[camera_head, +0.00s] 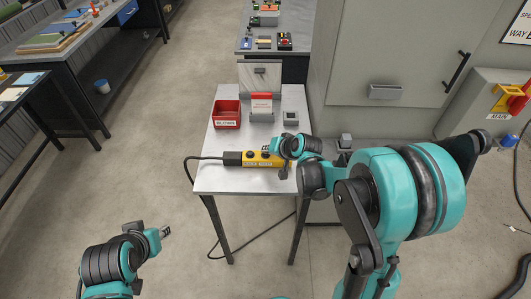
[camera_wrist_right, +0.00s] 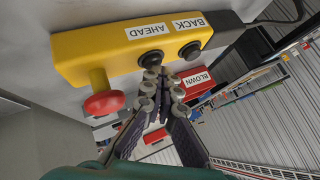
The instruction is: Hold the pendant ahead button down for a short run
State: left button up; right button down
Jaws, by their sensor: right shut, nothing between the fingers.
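The yellow pendant (camera_head: 236,158) lies on the small white table, with a black cable from its left end. In the right wrist view the pendant (camera_wrist_right: 110,50) shows a red knob (camera_wrist_right: 104,103), a black button (camera_wrist_right: 151,58) beside the AHEAD label and another black button (camera_wrist_right: 190,50) beside the BACK label. My right gripper (camera_wrist_right: 163,82) is shut and empty, its tips right at the AHEAD button's edge; I cannot tell whether they touch it. In the head view the right gripper (camera_head: 270,150) is over the pendant. My left gripper (camera_head: 166,231) is low at left, away from the table; its jaw state is unclear.
A red bin (camera_head: 227,113), a red and white holder (camera_head: 262,107) and a small grey box (camera_head: 291,118) stand behind the pendant on the white table (camera_head: 210,180). A grey cabinet (camera_head: 385,50) stands at right.

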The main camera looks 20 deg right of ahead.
aim_at(267, 155)
jog(key=shift+r, duration=0.15)
dwell(0.5)
jog(key=shift+r+p, duration=0.65)
jog(key=shift+r, duration=0.1)
notch_tip(267, 155, up, 5)
jog(key=p, duration=0.4)
dwell(0.4)
